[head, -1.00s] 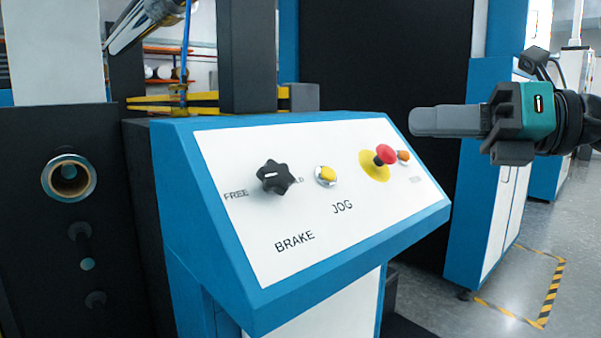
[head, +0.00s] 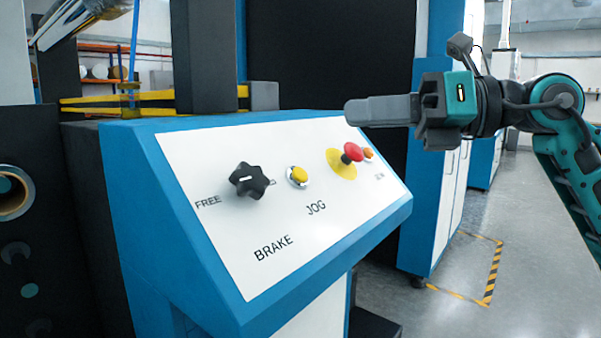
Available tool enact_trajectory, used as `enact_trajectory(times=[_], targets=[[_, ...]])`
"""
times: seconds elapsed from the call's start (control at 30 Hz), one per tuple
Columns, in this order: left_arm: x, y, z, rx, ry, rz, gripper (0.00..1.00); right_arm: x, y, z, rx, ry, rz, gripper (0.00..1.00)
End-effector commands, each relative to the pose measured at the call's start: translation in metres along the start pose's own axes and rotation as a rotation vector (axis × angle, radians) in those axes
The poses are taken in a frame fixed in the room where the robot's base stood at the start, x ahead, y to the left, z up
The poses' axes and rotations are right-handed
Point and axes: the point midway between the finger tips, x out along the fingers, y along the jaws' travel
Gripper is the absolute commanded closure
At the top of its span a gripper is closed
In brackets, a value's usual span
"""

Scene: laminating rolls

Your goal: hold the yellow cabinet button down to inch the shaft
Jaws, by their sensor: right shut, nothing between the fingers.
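The yellow button (head: 299,175) sits in a silver ring on the white sloped face of the blue cabinet panel (head: 330,206), above the word JOG. It stands clear, with nothing touching it. My right gripper (head: 350,112) comes in from the right, its fingers pointing left. The fingers are shut with nothing between them. In the picture the tips are above the red mushroom button and up and to the right of the yellow button, apart from it. My left gripper is not in view.
A black star knob (head: 249,180) is left of the yellow button. A red mushroom button (head: 352,152) on a yellow disc and a small orange button (head: 368,154) are to its right. A blue-and-white cabinet (head: 446,200) stands behind on the right. Grey floor (head: 465,300) is open there.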

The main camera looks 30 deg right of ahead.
Motion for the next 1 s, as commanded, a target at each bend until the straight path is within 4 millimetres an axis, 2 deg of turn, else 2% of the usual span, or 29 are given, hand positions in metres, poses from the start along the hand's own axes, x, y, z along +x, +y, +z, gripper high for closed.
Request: enact_trajectory(times=[0.6, 1.0], targets=[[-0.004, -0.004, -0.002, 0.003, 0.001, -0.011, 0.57, 0.052, -0.038, -0.038, 0.003, 0.0, 0.001, 1.0], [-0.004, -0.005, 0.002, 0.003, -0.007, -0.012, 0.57, 0.059, -0.043, -0.043, 0.0, 0.0, 0.0, 1.0]])
